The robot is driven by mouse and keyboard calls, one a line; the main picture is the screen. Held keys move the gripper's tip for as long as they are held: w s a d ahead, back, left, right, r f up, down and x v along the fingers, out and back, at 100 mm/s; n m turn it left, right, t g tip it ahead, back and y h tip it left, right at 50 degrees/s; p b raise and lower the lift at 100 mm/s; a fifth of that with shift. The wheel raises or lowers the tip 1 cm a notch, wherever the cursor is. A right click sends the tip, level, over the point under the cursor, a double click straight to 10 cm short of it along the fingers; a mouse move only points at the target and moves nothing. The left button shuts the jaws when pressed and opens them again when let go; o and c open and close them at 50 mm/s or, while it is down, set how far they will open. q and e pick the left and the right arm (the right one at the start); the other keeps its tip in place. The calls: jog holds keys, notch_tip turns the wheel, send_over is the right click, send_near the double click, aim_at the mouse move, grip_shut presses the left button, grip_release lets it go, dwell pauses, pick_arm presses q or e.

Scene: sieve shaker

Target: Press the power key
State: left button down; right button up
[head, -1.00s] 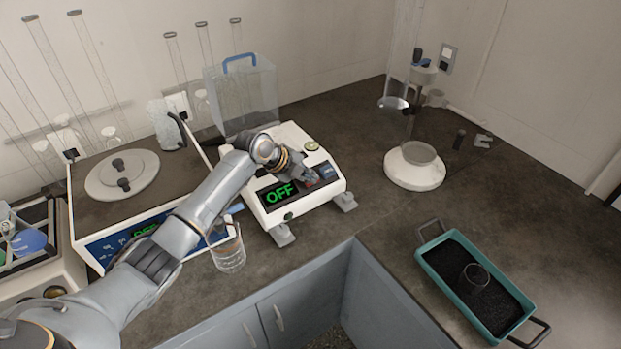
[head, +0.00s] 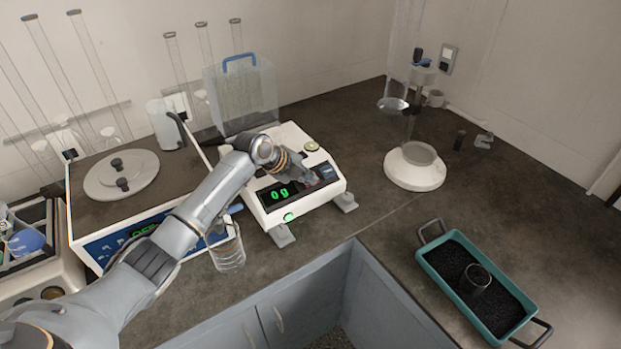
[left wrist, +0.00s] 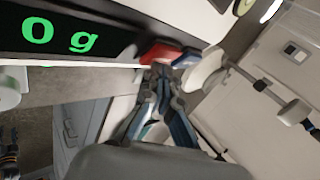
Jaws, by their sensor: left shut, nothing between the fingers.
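The white balance (head: 304,203) stands on the dark counter in the middle of the head view. Its display (head: 280,194) reads "0 g" in green, and a green light (head: 289,217) glows below it. The display also shows large in the left wrist view (left wrist: 60,38). My left gripper (head: 312,180) is shut and empty at the balance's front panel, right of the display. In the left wrist view its fingertips (left wrist: 161,70) are at a red key (left wrist: 160,52), with a blue key (left wrist: 187,58) beside it. Whether they touch the red key is unclear.
A white device with a round lid (head: 121,174) stands left of the balance. A glass beaker (head: 228,250) stands close under my left arm. A teal tray (head: 430,262) of dark grains lies at the right. A white-based stand (head: 414,172) is behind it.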

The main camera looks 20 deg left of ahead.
pick_arm(q)
jog(key=shift+s+d+r, duration=0.1)
jog(key=shift+r, duration=0.15)
notch_tip(320, 180, up, 5)
jog(key=s+d+p, duration=0.1)
jog(key=d+p, duration=0.1)
jog(key=p, duration=0.4)
jog(key=shift+s+r, duration=0.2)
jog(key=shift+s, duration=0.15)
